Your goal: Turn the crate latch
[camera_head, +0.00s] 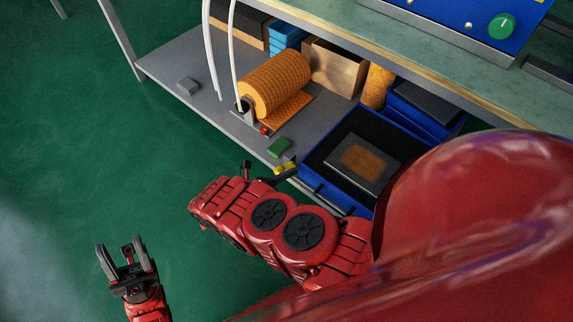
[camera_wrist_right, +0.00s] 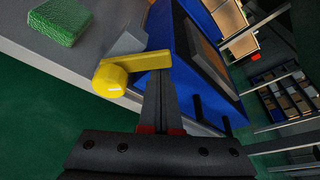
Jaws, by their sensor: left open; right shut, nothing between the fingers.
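The blue crate (camera_head: 310,179) stands on the lower shelf and also shows in the right wrist view (camera_wrist_right: 188,50). A yellow latch (camera_head: 285,167) with a rounded knob sits at its near left corner; in the right wrist view the latch (camera_wrist_right: 122,73) lies with its bar pointing right toward the crate wall. My right gripper (camera_head: 288,175) is shut and empty; its fingertips (camera_wrist_right: 160,75) are at the latch bar, and I cannot tell whether they touch. My left gripper (camera_head: 122,250) is open and empty over the green floor, away from the bench.
A green sponge-like block (camera_head: 279,146) lies on the shelf beside the latch. An orange spool (camera_head: 275,84) stands behind it. A dark box with a brown top (camera_head: 362,159) lies in the crate. My red right arm hides part of the crate's front. The floor at left is clear.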

